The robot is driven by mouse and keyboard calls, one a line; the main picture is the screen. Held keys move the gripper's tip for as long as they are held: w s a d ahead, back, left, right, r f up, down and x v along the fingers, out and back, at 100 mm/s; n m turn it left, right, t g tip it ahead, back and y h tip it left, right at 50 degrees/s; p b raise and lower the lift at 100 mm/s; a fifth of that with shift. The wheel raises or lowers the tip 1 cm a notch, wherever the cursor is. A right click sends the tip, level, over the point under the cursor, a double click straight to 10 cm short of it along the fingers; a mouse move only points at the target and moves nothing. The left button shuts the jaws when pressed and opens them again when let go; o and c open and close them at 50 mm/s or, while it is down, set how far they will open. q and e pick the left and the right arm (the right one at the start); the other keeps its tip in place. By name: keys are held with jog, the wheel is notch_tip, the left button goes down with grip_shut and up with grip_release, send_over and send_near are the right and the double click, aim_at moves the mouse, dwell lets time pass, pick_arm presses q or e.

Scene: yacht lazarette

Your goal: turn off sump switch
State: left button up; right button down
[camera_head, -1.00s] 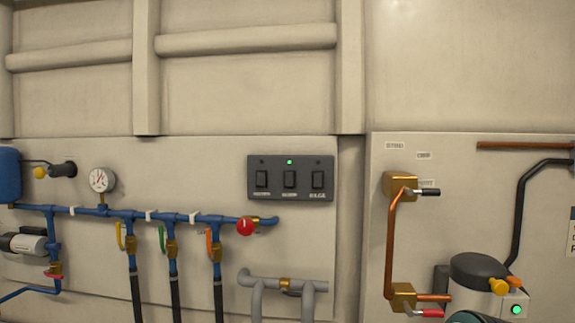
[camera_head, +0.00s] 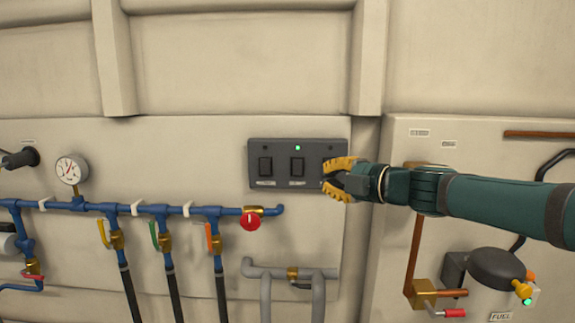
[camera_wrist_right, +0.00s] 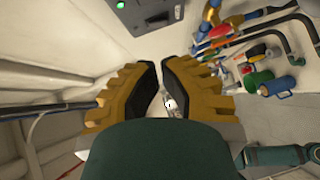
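A dark switch panel (camera_head: 222,165) on the wall holds three rocker switches in a row. The left switch (camera_head: 265,167) and middle switch (camera_head: 297,167) show plainly, with a lit green light (camera_head: 298,148) above the middle one. The labels are too small to read. My right gripper (camera_head: 332,180) points left in front of the panel's right end and hides the right switch; I cannot tell whether it touches. In the right wrist view, its yellow fingers (camera_wrist_right: 160,64) are apart and empty, and the panel (camera_wrist_right: 150,22) shows beyond them at the top. My left gripper is out of view.
Blue pipework (camera_head: 140,208) with a gauge (camera_head: 70,169), coloured valve handles and a red knob (camera_head: 250,222) lies left of and below the panel. Grey pipes (camera_head: 290,272) are below it. Copper pipe and a dark round-topped unit (camera_head: 497,268) are at the lower right.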

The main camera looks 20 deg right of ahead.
aim_at(297, 172)
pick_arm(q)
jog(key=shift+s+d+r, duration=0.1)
pick_arm(e)
jog(key=shift+s+d+r, duration=0.2)
jog(key=shift+s, duration=0.05)
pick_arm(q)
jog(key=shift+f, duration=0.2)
pick_arm(e)
jog(key=shift+w+d+x, duration=0.25)
jog(key=shift+d+x, duration=0.15)
jog(key=shift+x, duration=1.8)
jog(key=shift+w+d+x, duration=0.2)
jog(key=shift+d+x, duration=0.25)
jog(key=shift+x, duration=1.7)
jog(key=shift+w+d+x, duration=0.25)
jog(key=shift+d+x, duration=0.15)
jog(key=shift+x, duration=1.8)
jog(key=shift+f, duration=0.2)
